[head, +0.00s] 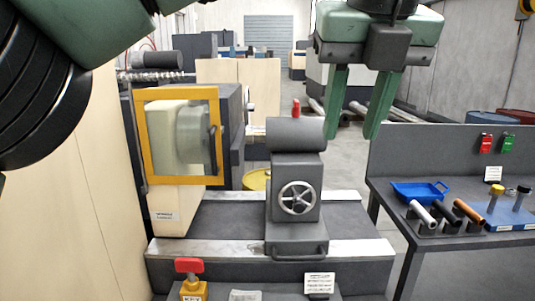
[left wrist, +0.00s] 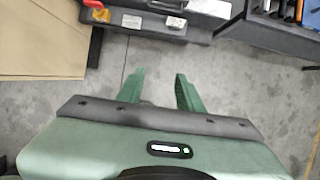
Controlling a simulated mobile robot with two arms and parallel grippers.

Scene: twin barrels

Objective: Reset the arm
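My left gripper (head: 357,115) hangs at the top right of centre in the head view, its two green fingers pointing down and apart. Nothing is between them. It also shows in the left wrist view (left wrist: 160,90), open and empty, over bare grey floor. A green and black link of my arm fills the top left corner of the head view. My right gripper is in neither view.
A lathe-like machine (head: 296,200) with a handwheel and a yellow-framed guard (head: 176,92) stands in the middle. A red key knob (head: 189,265) is at its front. A workbench (head: 400,188) at right carries a blue scoop (head: 418,192) and several cylinders. Floor between them is clear.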

